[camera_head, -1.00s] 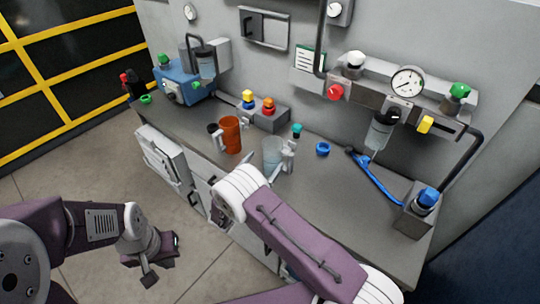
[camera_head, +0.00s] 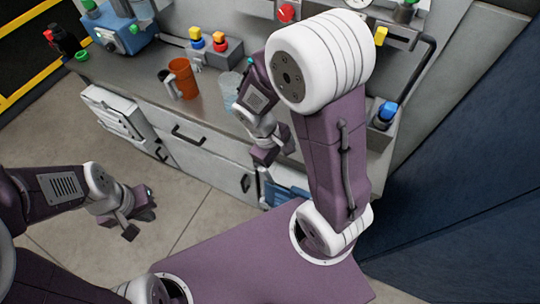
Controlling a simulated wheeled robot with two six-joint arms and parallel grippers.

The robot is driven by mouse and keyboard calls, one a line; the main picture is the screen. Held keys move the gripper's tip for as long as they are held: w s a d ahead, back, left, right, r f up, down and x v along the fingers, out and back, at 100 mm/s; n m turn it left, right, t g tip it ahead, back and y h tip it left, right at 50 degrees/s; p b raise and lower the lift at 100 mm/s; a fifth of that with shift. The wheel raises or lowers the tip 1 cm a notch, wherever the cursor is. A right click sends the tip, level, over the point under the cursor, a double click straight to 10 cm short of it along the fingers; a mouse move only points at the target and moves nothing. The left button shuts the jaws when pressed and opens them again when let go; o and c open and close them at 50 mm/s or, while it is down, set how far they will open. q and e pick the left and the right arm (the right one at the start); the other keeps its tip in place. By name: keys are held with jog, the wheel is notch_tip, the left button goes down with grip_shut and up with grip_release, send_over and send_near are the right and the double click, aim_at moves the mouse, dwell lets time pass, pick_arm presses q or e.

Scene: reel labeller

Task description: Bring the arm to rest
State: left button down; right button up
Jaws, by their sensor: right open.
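My right arm is folded up in the right half of the head view, its big white joint high in front of the bench. Its gripper (camera_head: 275,152) hangs in front of the bench's front edge, jaws open, with nothing seen between them. My left gripper (camera_head: 139,221) is low at the left above the floor, with its fingers apart and nothing seen in them. A clear jug (camera_head: 229,90) on the bench is partly hidden behind the right arm.
The grey bench (camera_head: 130,75) carries an orange mug (camera_head: 182,78), a box with yellow and red knobs (camera_head: 222,55) and a blue device (camera_head: 125,35). A blue-capped fitting (camera_head: 386,113) is at the right. Drawers (camera_head: 190,135) line the front. Floor at left is clear.

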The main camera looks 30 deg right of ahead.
jog(key=a+m+t+y, duration=0.1)
jog(key=m, duration=0.1)
jog(key=r+m+y, duration=0.1)
jog(key=m, duration=0.1)
jog(key=a+r+m+t+y, duration=0.1)
jog(key=m, duration=0.1)
jog(key=shift+w+a+r+t, duration=0.1)
jog(key=shift+a+t, duration=0.2)
jog(key=shift+a, duration=0.05)
dwell(1.4)
